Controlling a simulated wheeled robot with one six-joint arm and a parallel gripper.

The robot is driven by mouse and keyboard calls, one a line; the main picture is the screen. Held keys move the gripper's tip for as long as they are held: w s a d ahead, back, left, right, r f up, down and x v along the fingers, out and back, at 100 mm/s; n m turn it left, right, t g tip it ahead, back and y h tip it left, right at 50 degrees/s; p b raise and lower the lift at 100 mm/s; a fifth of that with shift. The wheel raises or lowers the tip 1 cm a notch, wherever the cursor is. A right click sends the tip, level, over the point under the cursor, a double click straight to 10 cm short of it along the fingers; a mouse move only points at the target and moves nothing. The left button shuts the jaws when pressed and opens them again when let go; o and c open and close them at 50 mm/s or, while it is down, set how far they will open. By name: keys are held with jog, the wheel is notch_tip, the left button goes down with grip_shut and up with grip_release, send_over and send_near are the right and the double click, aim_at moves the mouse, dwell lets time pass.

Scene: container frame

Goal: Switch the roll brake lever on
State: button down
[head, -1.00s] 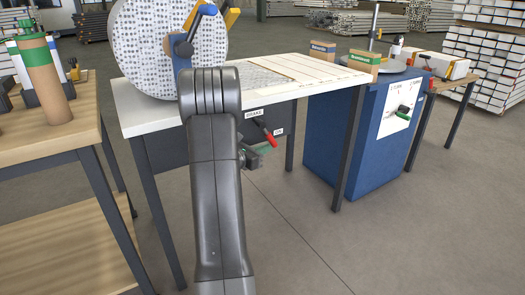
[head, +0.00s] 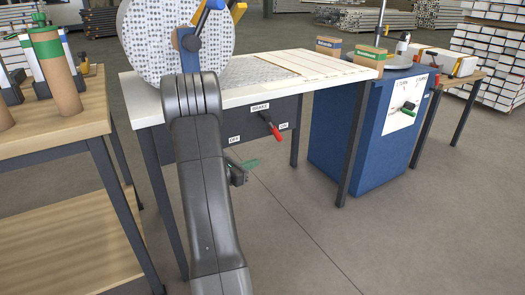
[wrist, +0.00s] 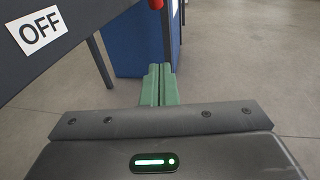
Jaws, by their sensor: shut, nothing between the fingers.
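The brake lever (head: 276,132) is on the dark front panel of the table. It has a black shaft and a red grip, and slants down to the right, with its grip close to the ON label (head: 284,126). The OFF label (head: 234,139) is to its lower left. My gripper (head: 250,163) is below and left of the lever, apart from it. In the wrist view its green fingers (wrist: 160,85) are together and empty. The red lever tip (wrist: 156,4) shows at the top edge there, beyond the fingers, and the OFF label (wrist: 37,30) is at upper left.
The white table (head: 150,105) carries a large patterned roll (head: 150,40). A blue cabinet (head: 340,150) stands to the right. A wooden bench (head: 60,125) with cardboard tubes is at the left. The floor in front of the panel is clear.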

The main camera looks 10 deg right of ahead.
jog(key=shift+s+a+f+p, duration=0.15)
jog(key=shift+s+a+f, duration=0.4)
jog(key=shift+a, duration=0.25)
jog(key=shift+s+a+f+p, duration=0.15)
jog(key=shift+s+a+f, duration=0.35)
jog(key=shift+a, duration=0.25)
jog(key=shift+w, duration=0.1)
